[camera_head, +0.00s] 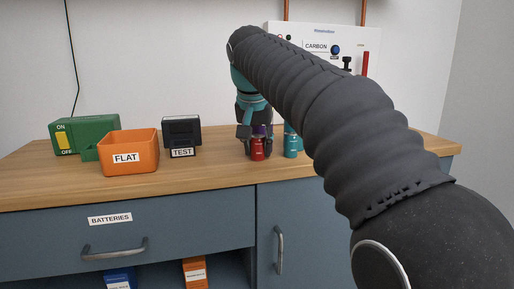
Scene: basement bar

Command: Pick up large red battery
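A red battery (257,150) stands upright on the wooden counter, near its front edge, right of the middle of the picture. My gripper (256,137) points down directly over it, with its dark fingertips at the battery's upper part. The fingers hide the top of the battery, and a bit of purple shows between them. Whether they touch or grip the battery cannot be told. A teal battery (291,146) stands just right of the red one, partly hidden by my arm.
On the counter (210,174) stand an orange FLAT bin (129,139), a black TEST device (181,132) and a green ON/OFF box (86,134). A white CARBON panel (300,36) is behind my arm. Below are a BATTERIES drawer (180,215) and a cupboard door (310,225).

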